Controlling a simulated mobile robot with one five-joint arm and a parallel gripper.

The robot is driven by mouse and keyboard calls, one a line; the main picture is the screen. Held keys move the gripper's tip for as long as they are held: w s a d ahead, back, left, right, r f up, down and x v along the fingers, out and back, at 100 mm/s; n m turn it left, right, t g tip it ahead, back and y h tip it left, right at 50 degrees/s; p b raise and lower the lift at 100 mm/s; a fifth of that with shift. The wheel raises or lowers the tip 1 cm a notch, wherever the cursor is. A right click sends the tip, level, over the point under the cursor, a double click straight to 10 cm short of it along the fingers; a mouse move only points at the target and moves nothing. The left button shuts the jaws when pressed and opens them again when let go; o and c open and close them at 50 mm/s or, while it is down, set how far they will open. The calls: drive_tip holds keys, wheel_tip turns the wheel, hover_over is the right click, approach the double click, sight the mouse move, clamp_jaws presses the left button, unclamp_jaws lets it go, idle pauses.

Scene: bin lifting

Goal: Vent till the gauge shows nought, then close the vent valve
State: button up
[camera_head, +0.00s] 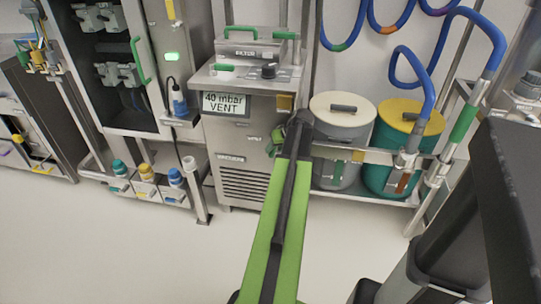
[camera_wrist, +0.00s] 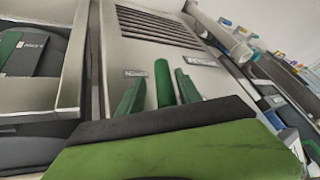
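The steel cabinet (camera_head: 246,125) stands in the middle of the head view. Its display plate (camera_head: 226,103) reads "40 mbar VENT". My arm hides the handle's lower end. Small label plates (camera_wrist: 136,73) sit near it, too blurred to read surely.
A white-lidded drum (camera_head: 342,110) and a yellow-lidded teal drum (camera_head: 409,117) stand right of the cabinet behind a rail (camera_head: 375,157). A rack with coloured-capped bottles (camera_head: 146,188) is at left. The pale floor (camera_head: 120,250) in front is clear.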

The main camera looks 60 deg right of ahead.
drive_tip(key=shift+w, duration=0.1)
drive_tip(key=p+v, duration=1.4)
drive_tip(key=v, duration=0.3)
drive_tip(key=shift+s+p, duration=0.2)
drive_tip(key=shift+p, duration=0.15)
drive_tip(key=shift+r, duration=0.1)
